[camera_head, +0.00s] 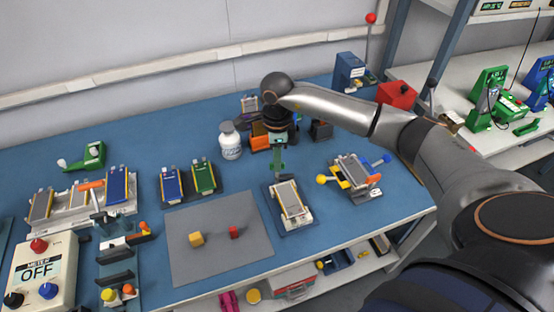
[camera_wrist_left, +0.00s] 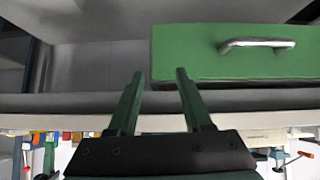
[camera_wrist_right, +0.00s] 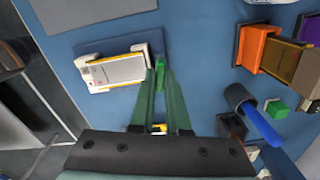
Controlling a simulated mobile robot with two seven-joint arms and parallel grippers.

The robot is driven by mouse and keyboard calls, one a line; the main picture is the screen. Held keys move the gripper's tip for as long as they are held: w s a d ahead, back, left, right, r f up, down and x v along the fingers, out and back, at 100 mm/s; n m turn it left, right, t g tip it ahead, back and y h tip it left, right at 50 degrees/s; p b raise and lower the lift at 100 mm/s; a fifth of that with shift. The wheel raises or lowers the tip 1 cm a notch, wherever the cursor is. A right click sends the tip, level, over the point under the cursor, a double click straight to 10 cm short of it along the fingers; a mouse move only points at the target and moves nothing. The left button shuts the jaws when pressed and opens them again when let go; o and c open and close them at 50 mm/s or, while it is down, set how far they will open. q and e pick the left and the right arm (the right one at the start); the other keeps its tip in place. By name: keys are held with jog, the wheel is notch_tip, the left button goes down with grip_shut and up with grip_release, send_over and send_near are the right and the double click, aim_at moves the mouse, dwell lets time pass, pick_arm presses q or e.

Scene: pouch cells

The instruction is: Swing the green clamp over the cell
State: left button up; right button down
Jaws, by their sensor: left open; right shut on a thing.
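The silver cell (camera_head: 291,200) with yellow edges lies in a white cradle on a dark blue base near the table's front middle; the cell also shows in the right wrist view (camera_wrist_right: 117,71). The green clamp (camera_wrist_right: 160,64) is a small bright green piece at the end of the cradle, beside the cell rather than across it. My right gripper (camera_head: 277,170) reaches down behind the cell, its dark green fingers shut on the clamp. The fingers hide part of the clamp. My left gripper (camera_wrist_left: 155,72) is open and empty, away from the cell.
Right stands a fixture (camera_head: 355,175) with yellow and blue handles. A white bottle (camera_head: 230,142) stands behind. A green drawer front (camera_wrist_left: 200,58) faces my left gripper.

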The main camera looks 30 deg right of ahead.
jog(key=m, duration=0.3)
jog(key=shift+m, duration=0.4)
jog(key=m, duration=0.3)
jog(key=shift+m, duration=0.3)
jog(key=m, duration=0.3)
jog(key=shift+m, duration=2.2)
jog(key=c, duration=0.9)
grip_release()
notch_tip(320, 180, up, 13)
jog(key=shift+f+b, duration=0.2)
jog(key=shift+b, duration=0.25)
